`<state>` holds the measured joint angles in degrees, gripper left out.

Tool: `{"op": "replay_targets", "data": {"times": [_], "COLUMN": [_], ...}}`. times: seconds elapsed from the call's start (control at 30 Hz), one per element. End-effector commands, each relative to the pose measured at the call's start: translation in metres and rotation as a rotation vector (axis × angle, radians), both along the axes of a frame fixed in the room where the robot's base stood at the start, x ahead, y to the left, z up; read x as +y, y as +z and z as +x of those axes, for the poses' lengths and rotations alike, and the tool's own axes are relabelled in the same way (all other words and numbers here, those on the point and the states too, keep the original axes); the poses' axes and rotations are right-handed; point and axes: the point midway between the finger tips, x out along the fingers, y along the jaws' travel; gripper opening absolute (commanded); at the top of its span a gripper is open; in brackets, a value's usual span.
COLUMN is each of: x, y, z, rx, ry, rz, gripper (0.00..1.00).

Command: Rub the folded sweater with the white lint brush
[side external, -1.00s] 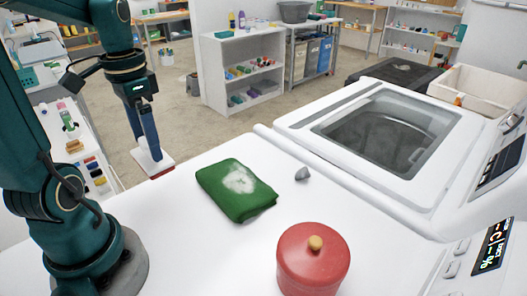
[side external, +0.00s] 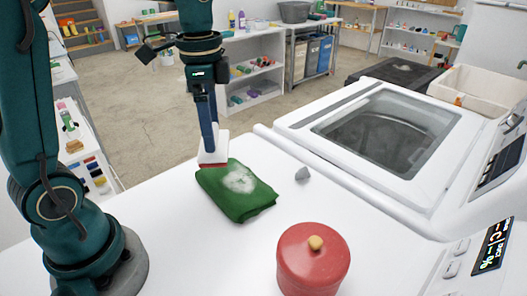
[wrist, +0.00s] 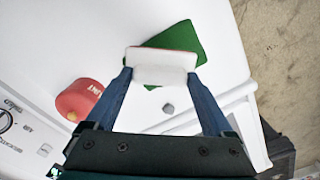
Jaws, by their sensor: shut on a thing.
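The folded green sweater (side external: 238,193) lies flat on the white top, with a pale patch of lint on its upper face. My gripper (side external: 212,148) is shut on the white lint brush (side external: 214,150), which has a red underside edge. The brush is at the far left edge of the sweater in the side view; I cannot tell whether it touches the cloth. In the wrist view the brush (wrist: 163,65) sits between both blue fingers and hides part of the sweater (wrist: 183,42), including the lint patch.
A red lidded canister (side external: 313,262) stands in front of the sweater. A small grey lump (side external: 302,174) lies to its right. The white washer (side external: 380,135) with a glass lid rises behind on the right. The white top left of the canister is clear.

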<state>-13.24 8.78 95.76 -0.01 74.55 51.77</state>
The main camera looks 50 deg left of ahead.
Motion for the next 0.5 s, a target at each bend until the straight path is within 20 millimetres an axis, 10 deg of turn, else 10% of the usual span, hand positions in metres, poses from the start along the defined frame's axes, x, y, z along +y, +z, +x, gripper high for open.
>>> {"op": "replay_targets", "data": {"times": [0.5], "x": [-0.025], "y": [-0.028], "z": [0.004], "rx": [0.019], "ry": [-0.096], "rz": [-0.004], "gripper": [0.42]}}
